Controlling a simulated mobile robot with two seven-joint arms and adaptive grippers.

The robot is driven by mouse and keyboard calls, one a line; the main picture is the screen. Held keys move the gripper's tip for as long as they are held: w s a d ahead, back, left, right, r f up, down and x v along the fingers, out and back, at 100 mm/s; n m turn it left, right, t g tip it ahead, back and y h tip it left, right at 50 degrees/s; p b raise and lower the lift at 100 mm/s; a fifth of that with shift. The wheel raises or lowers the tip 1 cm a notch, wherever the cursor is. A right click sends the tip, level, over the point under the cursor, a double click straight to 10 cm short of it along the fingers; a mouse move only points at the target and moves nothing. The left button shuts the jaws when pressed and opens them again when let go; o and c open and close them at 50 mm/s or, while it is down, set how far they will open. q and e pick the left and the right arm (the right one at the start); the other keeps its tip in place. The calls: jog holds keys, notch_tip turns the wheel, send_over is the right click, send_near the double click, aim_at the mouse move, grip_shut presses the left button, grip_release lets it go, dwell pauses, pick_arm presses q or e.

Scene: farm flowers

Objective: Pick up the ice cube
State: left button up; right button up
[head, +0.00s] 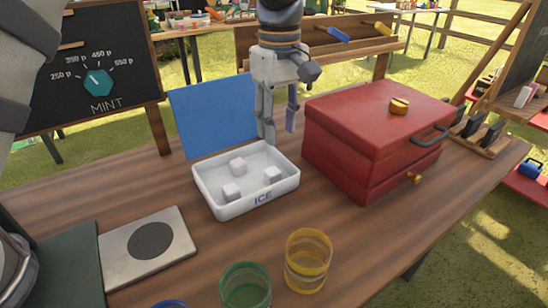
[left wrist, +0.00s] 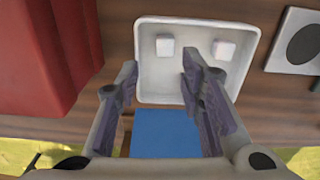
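A white tray (head: 222,212) marked ICE stands on the wooden table with its blue lid (head: 215,112) raised behind it. Three pale ice cubes lie inside: one farther back (head: 238,166), one front left (head: 231,191) and one at the right (head: 272,174). My left gripper (head: 279,134) is open and empty, fingers pointing down over the tray's back right corner. In the left wrist view the open fingers (left wrist: 160,68) reach over the tray's edge (left wrist: 145,95); two cubes (left wrist: 165,46) (left wrist: 222,49) show beyond them, and the third is not visible. My right gripper is not in view.
A red chest (head: 335,140) stands close to the tray's right. A yellow glass (head: 307,262) and a green glass (head: 245,288) stand in front. A scale plate (head: 175,225) lies to the left, and a mint chalkboard (head: 120,60) stands behind. Bare table separates tray and glasses.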

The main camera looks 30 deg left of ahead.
aim_at(275, 173)
pick_arm(q)
jog(key=f, duration=1.1)
jog(key=shift+s+a+f, duration=0.15)
jog(key=shift+s+f, duration=0.05)
jog(key=shift+s, duration=0.15)
jog(key=c, duration=0.6)
